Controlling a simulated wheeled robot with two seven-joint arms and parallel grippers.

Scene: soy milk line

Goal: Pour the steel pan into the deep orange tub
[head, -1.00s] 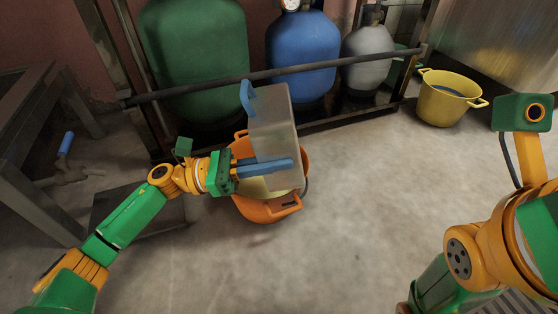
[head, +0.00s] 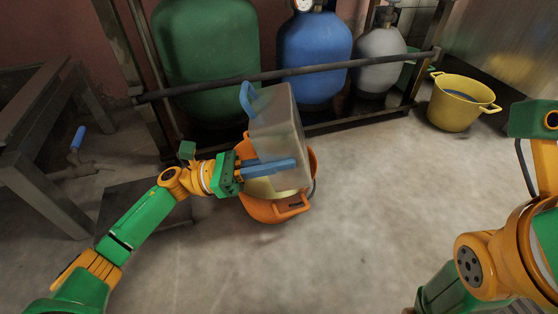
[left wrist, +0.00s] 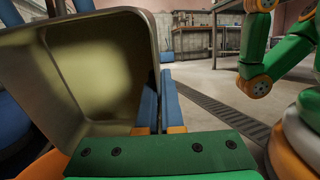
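The steel pan (head: 280,122) is tipped up steeply on its side above the deep orange tub (head: 272,211). A blue handle (head: 247,98) shows at its upper left. My left gripper (head: 268,168) is shut on the pan at its lower side, above the tub's opening. In the left wrist view the gripper's blue fingers (left wrist: 160,100) are close together beside the pan's rim, and the pan's bare-looking inside (left wrist: 100,70) shows. Pale yellow liquid (head: 258,188) shows in the tub. The pan hides much of the tub's back. My right gripper is out of view.
A yellow tub (head: 456,106) with bluish contents stands at the back right. Green (head: 205,60), blue (head: 315,60) and grey (head: 380,60) tanks stand behind a metal rail (head: 290,73). A metal table (head: 50,140) is at left. The floor right of the orange tub is clear.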

